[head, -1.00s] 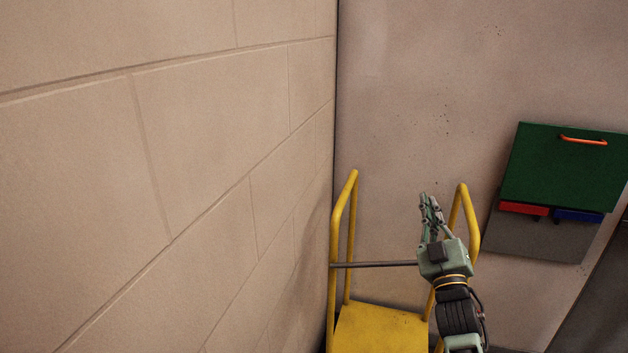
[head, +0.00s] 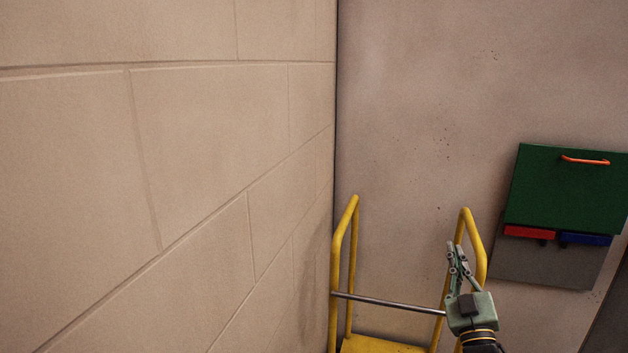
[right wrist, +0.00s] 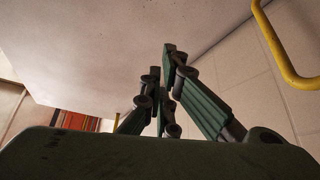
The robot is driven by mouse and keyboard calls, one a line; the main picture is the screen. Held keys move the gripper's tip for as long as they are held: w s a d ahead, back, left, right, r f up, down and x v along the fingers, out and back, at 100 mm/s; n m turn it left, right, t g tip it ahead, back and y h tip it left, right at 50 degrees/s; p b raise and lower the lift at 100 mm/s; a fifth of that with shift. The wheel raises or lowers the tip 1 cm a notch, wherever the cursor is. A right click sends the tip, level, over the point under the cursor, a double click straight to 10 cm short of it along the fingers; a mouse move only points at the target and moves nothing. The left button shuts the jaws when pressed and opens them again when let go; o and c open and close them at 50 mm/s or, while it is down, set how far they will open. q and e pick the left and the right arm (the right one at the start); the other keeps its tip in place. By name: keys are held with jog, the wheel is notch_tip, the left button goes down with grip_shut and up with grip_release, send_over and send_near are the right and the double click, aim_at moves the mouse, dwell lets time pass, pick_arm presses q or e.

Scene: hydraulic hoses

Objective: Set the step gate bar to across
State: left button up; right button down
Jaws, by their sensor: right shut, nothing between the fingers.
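The step gate bar (head: 390,303) is a thin grey rod between the two yellow rails of the step stand (head: 338,265). It runs from the left rail towards the right rail, dropping slightly to the right in the head view. Its right end meets or passes behind the right rail near my right gripper; I cannot tell whether it touches. My right gripper (head: 457,257) is shut and empty, pointing up in front of the right rail. Its fingers also show in the right wrist view (right wrist: 167,95), with a yellow rail (right wrist: 280,50) at upper right. My left gripper is out of view.
A pale block wall (head: 180,180) stands close on the left. On the back wall hangs a green panel (head: 565,190) with an orange handle, above a red block (head: 528,232) and a blue block (head: 585,239). The yellow step (head: 380,346) lies low between the rails.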

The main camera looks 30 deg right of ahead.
jog(key=v, duration=1.2)
dwell(0.3)
